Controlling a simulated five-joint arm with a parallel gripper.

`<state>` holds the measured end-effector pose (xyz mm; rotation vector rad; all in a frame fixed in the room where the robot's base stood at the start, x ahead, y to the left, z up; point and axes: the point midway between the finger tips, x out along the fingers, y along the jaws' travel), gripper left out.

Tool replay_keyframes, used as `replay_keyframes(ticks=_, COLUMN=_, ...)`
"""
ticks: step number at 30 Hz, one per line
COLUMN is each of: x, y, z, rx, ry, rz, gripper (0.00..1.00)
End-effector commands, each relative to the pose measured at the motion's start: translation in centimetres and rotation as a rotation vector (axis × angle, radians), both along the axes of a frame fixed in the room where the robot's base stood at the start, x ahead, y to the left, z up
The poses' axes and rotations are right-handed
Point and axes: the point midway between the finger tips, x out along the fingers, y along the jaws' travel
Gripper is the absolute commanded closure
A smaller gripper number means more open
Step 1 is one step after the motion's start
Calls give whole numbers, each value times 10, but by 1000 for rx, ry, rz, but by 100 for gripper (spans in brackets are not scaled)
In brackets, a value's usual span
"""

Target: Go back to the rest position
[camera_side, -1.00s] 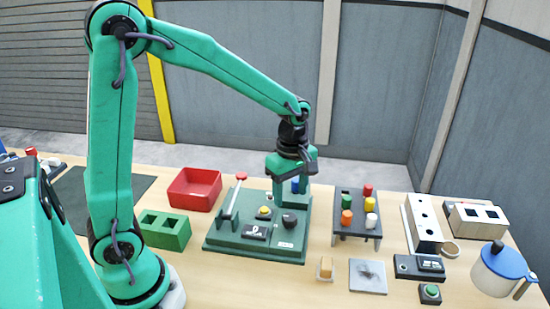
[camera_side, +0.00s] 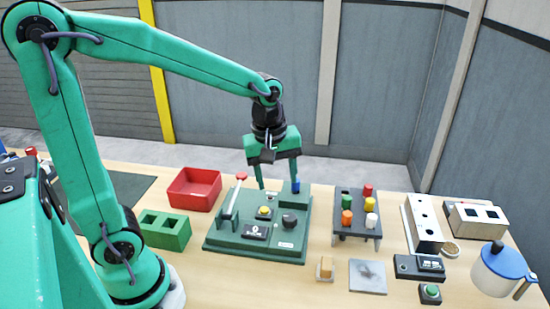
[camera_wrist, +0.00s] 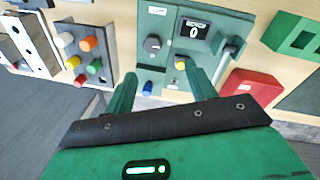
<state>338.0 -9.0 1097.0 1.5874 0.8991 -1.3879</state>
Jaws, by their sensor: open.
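My gripper (camera_side: 278,180) is open and empty above the back right part of the green winding station (camera_side: 225,243). A blue cylinder (camera_side: 296,187) stands on a raised green block of the station, close to my right finger in the side view. In the wrist view, my spread gripper (camera_wrist: 160,72) shows both fingers, with the blue cylinder (camera_wrist: 147,88) between them in the picture. The station carries a yellow button (camera_side: 264,212), a black knob (camera_side: 289,220), a counter display (camera_wrist: 194,29) and a lever with a red handle (camera_side: 241,176).
A red bin (camera_side: 194,189) and a green two-hole block (camera_side: 165,231) stand left of the station. A dark rack (camera_side: 357,226) with several coloured pegs stands to its right. A white jug with a blue lid (camera_side: 505,269) is at the far right. The space above the table is open.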

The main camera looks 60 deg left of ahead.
Motion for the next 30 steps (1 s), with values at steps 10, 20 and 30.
replay_keyframes(ticks=10, x=-46, y=4, z=39, rx=93, ry=-146, rz=-440, gripper=44)
replay_keyframes(ticks=20, x=-89, y=7, z=57, rx=240, ry=-262, rz=-846, gripper=44)
replay_keyframes(ticks=30, x=-113, y=9, z=61, rx=355, ry=-315, rz=-1088, gripper=44)
